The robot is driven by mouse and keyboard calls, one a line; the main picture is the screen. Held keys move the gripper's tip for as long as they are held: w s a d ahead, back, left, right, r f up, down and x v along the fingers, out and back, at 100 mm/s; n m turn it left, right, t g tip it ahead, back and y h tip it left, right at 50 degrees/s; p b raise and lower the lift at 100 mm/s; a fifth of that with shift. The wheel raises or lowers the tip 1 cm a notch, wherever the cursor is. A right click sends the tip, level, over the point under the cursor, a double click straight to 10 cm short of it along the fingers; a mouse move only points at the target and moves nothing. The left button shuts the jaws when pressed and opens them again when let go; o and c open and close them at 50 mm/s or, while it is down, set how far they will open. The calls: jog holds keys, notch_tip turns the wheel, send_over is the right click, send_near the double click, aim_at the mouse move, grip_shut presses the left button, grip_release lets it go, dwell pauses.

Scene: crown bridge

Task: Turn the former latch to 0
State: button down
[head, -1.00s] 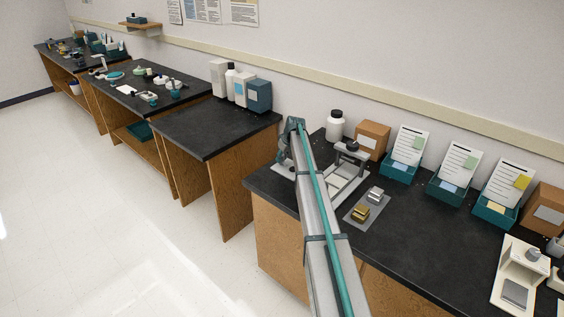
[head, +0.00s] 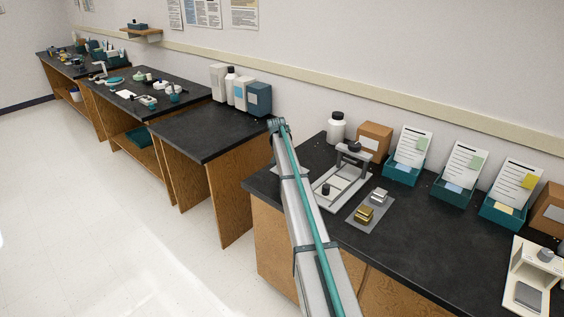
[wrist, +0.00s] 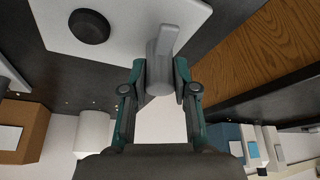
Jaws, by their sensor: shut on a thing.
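In the wrist view a grey rounded latch (wrist: 163,50) with a flat lever arm stands at the edge of a pale plate (wrist: 55,28) with a black round knob (wrist: 88,27). My gripper (wrist: 161,82) is shut on the latch, with one dark fingertip on each side of its round body. The lever points up and slightly right in that view. In the head view the grey press-like device (head: 342,182) stands on the near bench. My arm hides the gripper and the latch there.
A small mat (head: 362,225) with a gold block (head: 365,214) and a silver block (head: 378,196) lies right of the device. A white bottle (head: 336,128) and a cardboard box (head: 374,139) stand behind. The bench's wooden side (wrist: 265,45) is close in the wrist view.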

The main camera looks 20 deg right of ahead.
jog(key=shift+m+g+h+b, duration=0.3)
jog(key=shift+m+g+b, duration=0.15)
jog(key=shift+m, duration=1.15)
jog(key=c, duration=0.9)
grip_release()
jog(key=shift+r, duration=0.1)
jog(key=v, duration=1.2)
jog(key=shift+a, duration=0.1)
